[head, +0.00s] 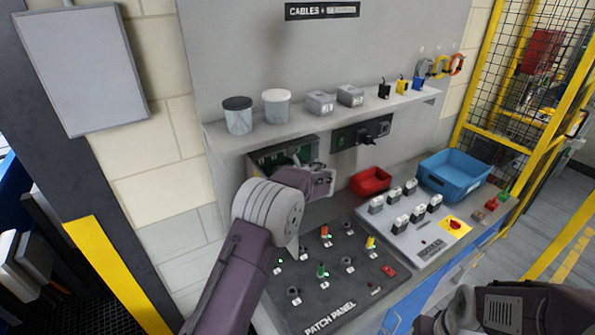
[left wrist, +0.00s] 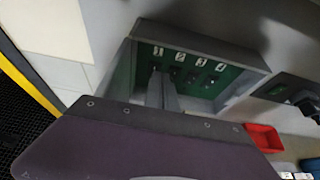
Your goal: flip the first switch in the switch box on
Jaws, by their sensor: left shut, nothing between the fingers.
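The switch box is a grey open-fronted box with a green inside (left wrist: 228,90), on the wall under the shelf. Its numbered labels 1 to 4 and a row of small dark switches show in the left wrist view. In the head view the switch box (head: 262,160) is partly hidden by my left gripper (head: 298,160). In the left wrist view my left gripper (left wrist: 160,78) is shut and empty, its fingers pointing into the box at the first switch, below label 1. The fingertips overlap that switch, so I cannot tell contact or its position.
A patch panel (head: 327,300) with several plugs lies below my left arm. A red bin (head: 370,182), a blue bin (head: 455,175) and a panel of white-topped blocks (head: 412,240) stand to the right. The shelf (head: 300,125) with tubs runs above the box.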

